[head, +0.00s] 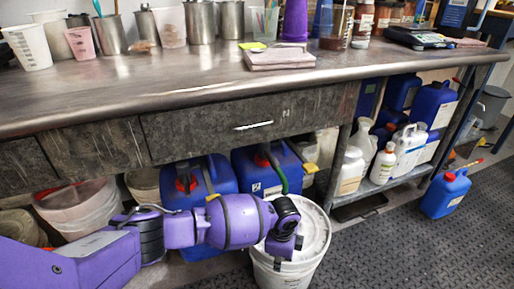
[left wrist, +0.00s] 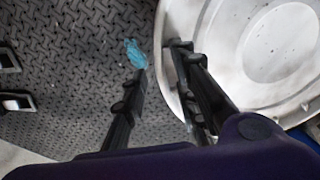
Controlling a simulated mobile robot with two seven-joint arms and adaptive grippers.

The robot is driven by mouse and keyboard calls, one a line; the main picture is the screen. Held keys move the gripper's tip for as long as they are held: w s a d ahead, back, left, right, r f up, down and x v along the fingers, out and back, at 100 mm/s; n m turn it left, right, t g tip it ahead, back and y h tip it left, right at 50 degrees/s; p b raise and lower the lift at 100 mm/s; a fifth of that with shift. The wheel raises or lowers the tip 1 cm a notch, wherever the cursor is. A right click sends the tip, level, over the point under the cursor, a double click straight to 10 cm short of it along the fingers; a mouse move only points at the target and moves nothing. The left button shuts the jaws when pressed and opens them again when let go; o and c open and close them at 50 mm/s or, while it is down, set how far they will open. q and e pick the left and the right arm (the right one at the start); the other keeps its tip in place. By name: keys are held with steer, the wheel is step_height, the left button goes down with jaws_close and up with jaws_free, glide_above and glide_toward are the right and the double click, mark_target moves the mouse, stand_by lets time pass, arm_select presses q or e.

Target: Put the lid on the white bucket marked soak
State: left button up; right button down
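A white bucket (head: 287,270) stands on the floor in front of the bench. A white, speckled round lid (head: 316,236) lies over its top; I cannot tell if it is pressed down. No soak marking is readable. In the left wrist view the lid (left wrist: 226,60) fills the right side, with a raised ring around its middle. My left gripper (left wrist: 160,58) is open at the lid's left edge, one black finger overlapping the lid, the other over the floor. In the head view my purple left wrist hides part of the lid. My right gripper is not in view.
The metal bench (head: 150,85) with a drawer overhangs close behind my arm. Blue canisters (head: 270,170) and stacked clear tubs (head: 80,207) stand beneath it. A blue jug (head: 446,194) stands on the floor at right. A teal scrap (left wrist: 135,53) shows beside a finger. The right floor is mostly clear.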

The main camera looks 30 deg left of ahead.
arm_select(q)
steer(key=shift+w+d+r, duration=0.1)
steer(key=shift+w+r, duration=0.05)
steer(key=shift+r, duration=0.05)
step_height(320, 180, up, 12)
steer(key=shift+s, duration=0.25)
steer(key=shift+f, duration=0.15)
stand_by(0.4)
